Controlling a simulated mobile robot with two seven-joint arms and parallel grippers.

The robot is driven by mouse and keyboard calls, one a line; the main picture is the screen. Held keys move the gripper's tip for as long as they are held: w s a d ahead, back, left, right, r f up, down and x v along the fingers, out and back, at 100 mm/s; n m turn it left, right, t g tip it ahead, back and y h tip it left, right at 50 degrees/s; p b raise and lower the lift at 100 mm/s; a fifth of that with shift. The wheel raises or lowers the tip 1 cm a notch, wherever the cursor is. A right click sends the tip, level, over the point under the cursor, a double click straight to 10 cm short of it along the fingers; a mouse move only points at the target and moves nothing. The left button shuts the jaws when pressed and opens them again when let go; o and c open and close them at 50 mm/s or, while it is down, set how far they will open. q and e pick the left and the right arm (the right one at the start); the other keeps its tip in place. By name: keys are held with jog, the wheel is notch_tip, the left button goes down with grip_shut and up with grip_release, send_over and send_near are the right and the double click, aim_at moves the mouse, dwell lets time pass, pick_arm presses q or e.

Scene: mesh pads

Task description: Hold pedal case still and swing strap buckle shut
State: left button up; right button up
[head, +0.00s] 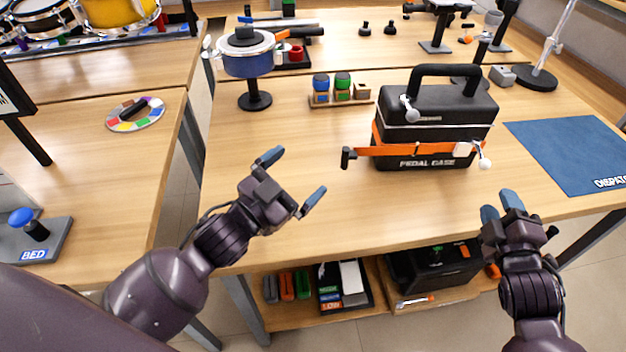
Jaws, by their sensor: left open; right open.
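The black pedal case (437,123) stands upright on the wooden table, right of centre, with its handle up. An orange strap (405,150) runs across its front. A black end piece (348,157) sticks out past the case's left side, and a white knob (484,163) is at the right end. I cannot tell which part is the buckle. My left gripper (296,178) is open and empty, left of the case and apart from it. My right gripper (501,203) is open and empty, near the table's front edge, below right of the case.
A blue mat (572,152) lies on the table to the right. A blue drum on a stand (247,62) and a small wooden rack (340,98) stand at the back left. A shelf below holds another black case (432,267).

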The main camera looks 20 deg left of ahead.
aim_at(342, 160)
pick_arm(q)
jog(key=w+f+m, duration=0.1)
jog(key=m, duration=0.2)
jog(key=w+d+f+m+g, duration=0.1)
jog(key=w+f+m, duration=0.1)
jog(key=m, duration=0.2)
jog(key=w+f+m, duration=0.1)
jog(key=f+m, duration=0.1)
jog(key=m, duration=0.2)
jog(key=shift+w+d+f+g, duration=0.15)
jog(key=shift+d+f+g, duration=0.05)
jog(key=shift+d+g, duration=0.1)
jog(key=m, duration=0.1)
jog(key=w+f+m, duration=0.1)
jog(key=m, duration=0.1)
jog(key=shift+a, duration=0.1)
jog(key=shift+w, duration=0.4)
jog(key=x, duration=1)
jog(key=shift+f, duration=0.15)
jog(key=c, duration=1.6)
jog(key=o, duration=1)
jog(key=c, duration=1)
